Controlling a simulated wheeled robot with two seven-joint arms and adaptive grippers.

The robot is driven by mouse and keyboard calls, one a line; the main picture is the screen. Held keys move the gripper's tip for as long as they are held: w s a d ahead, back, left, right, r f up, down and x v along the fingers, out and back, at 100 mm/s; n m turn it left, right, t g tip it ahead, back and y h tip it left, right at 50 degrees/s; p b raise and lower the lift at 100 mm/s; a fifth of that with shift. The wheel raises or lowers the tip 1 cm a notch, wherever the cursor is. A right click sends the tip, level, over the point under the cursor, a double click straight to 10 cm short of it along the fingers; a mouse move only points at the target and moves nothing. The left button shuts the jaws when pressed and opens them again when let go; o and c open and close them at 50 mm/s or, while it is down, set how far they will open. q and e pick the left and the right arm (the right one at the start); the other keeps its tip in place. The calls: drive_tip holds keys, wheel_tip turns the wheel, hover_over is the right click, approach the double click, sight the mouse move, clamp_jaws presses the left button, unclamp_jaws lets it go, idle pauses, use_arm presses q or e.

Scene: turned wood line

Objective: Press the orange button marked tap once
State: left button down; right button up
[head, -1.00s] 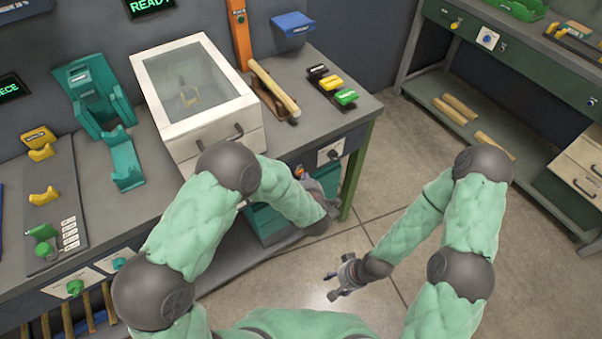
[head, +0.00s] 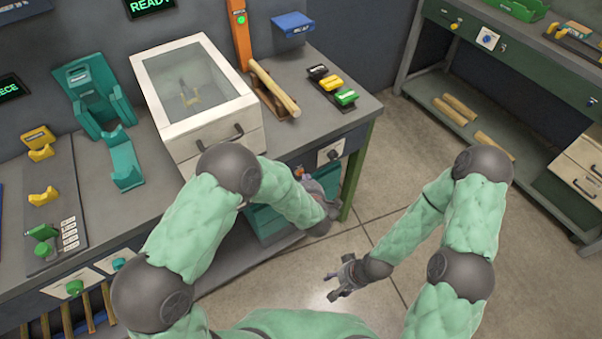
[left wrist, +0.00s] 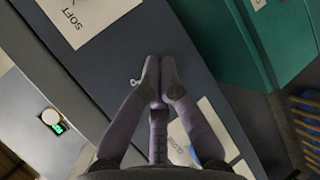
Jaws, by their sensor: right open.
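A small orange part (head: 299,171), which may be the tap button, shows at the bench's front edge, beside a white plate with a dark round knob (head: 333,155). Its marking is too small to read. My left gripper (head: 322,190) is just below and right of it, close to the bench front. In the left wrist view, its two fingers (left wrist: 160,66) are together at the tips with nothing seen between them, in front of a dark grey panel. No orange button shows there; the fingers may hide it. My right gripper (head: 340,278) is open and empty over the floor.
A white glass-lidded box (head: 255,140) stands on the bench above my left arm. A wooden rod (head: 275,88) and coloured blocks (head: 345,97) lie to its right. A green bench leg (head: 357,172) is right of my left gripper.

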use_arm(q)
drive_tip(key=shift+s+d, duration=0.15)
drive_tip(key=shift+s, duration=0.15)
drive_tip(key=shift+s+d, duration=0.75)
drive_tip(key=shift+s, duration=0.3)
drive_tip(key=shift+s+d, duration=0.75)
drive_tip(key=shift+s, duration=0.25)
drive_tip(key=s+a+f+m+g+h, duration=0.1)
drive_tip(key=s+a+f+m+g, duration=0.15)
drive_tip(key=f+m, duration=0.2)
drive_tip(key=s+a+f+m+g+h, duration=0.2)
drive_tip(key=a+f+m+g, duration=0.15)
drive_tip(key=f, duration=0.25)
drive_tip(key=s+a+f+m+g+h, duration=0.1)
drive_tip(key=s+m+g, duration=0.1)
drive_tip(key=s, duration=0.4)
drive_tip(key=s+a+f+m+g+h, duration=0.1)
drive_tip(key=s+a+f+m+g, duration=0.1)
drive_tip(key=s+m, duration=0.2)
drive_tip(key=s+a+f+m+g+h, duration=0.1)
drive_tip(key=s+m, duration=0.3)
drive_tip(key=s, duration=0.4)
drive_tip(key=shift+s+a+f+g, duration=0.25)
drive_tip(key=shift+a+f+g, duration=0.25)
drive_tip(key=shift+a+f, duration=0.05)
